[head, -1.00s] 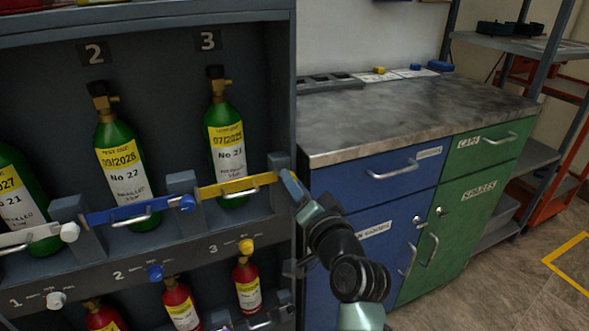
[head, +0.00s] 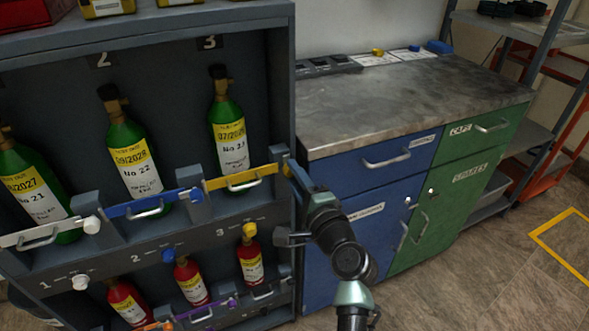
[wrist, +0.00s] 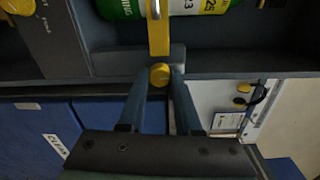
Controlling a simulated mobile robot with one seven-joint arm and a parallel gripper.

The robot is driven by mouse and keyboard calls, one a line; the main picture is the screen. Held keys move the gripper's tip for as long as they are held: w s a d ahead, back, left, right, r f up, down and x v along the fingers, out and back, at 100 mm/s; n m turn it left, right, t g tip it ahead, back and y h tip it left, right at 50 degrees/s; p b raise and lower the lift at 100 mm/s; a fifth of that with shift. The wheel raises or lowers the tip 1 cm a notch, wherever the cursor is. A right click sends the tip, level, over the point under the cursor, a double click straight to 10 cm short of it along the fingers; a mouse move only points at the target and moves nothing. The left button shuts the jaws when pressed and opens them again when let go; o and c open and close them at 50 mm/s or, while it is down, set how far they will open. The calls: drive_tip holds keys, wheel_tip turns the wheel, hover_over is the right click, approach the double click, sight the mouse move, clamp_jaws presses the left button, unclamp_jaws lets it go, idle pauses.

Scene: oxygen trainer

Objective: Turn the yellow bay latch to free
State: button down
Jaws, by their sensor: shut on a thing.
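The yellow bay latch knob (wrist: 160,75) is at the end of the yellow bar (head: 240,177), which lies across green bottle No 23 (head: 230,138) in bay 3. My gripper (wrist: 158,88) is shut on this knob, one finger on each side, in the wrist view. In the head view my gripper (head: 288,170) is at the bar's right end, by the rack's right edge, and hides the knob. Any free or locked marking is not readable.
Blue bar (head: 150,205) and white bar (head: 40,236) cross the neighbouring bays. Another yellow knob (head: 249,230) sits below, above small red bottles. A blue cabinet (head: 370,180) stands right of the rack, close to my arm. Floor at right is clear.

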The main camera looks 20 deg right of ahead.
drive_tip(key=shift+f+m, duration=0.1)
drive_tip(key=shift+m, duration=0.4)
drive_tip(key=c, duration=0.6)
unclamp_jaws()
drive_tip(key=s+p, duration=0.1)
drive_tip(key=s, duration=1.2)
drive_tip(key=shift+d+r+p, duration=0.25)
drive_tip(key=shift+r+p, duration=0.05)
drive_tip(key=shift+p, duration=0.1)
drive_tip(key=shift+w+r, duration=0.1)
